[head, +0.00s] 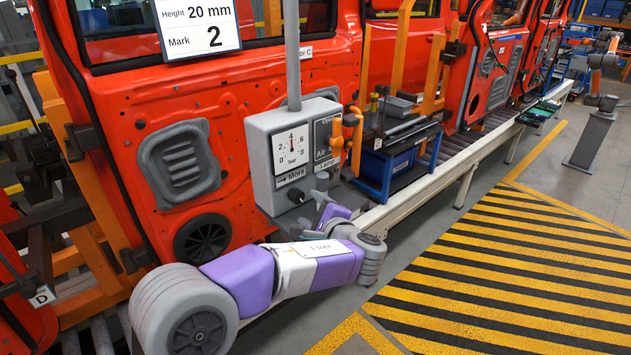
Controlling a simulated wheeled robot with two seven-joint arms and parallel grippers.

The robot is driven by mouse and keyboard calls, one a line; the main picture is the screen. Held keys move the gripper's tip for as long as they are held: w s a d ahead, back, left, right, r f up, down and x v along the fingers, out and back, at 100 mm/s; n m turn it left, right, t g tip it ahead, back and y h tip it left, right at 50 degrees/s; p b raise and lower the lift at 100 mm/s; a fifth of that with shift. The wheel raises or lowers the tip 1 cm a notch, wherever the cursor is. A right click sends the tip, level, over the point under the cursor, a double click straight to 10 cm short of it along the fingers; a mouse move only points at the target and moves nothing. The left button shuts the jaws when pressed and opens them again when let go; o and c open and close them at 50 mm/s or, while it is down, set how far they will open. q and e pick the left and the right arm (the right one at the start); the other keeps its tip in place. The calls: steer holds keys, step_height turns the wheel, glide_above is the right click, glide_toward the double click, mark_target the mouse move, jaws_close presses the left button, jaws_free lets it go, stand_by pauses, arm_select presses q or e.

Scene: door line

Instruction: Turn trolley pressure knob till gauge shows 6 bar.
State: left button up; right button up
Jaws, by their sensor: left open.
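The trolley's grey control box (262,150) stands on a post in front of the red door. A label with an arrow and "More" sits under the gauge. A small dark knob (297,196) is below that label. My left gripper (322,212) is just right of and below the knob, with its purple fingers open and apart from it as far as I can see. The gripper is small and partly hidden by its own wrist. My right gripper is not in view.
A grey cylinder (322,181) juts out at the box's lower right, close to the gripper. Orange hooks (353,135) are on the box's right side. A blue tool crate (393,165) stands beyond. The yellow-and-black striped floor (500,265) at right is clear.

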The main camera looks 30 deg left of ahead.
mark_target(298, 198)
arm_select(q)
steer(key=shift+w+a+r, duration=0.15)
steer(key=shift+w, duration=0.1)
steer(key=shift+a+r, duration=0.1)
steer(key=shift+a, duration=0.2)
steer(key=shift+s+p+x, duration=0.2)
steer(key=shift+p+x, duration=0.25)
steer(key=shift+x, duration=2.6)
steer(key=shift+a, duration=0.1)
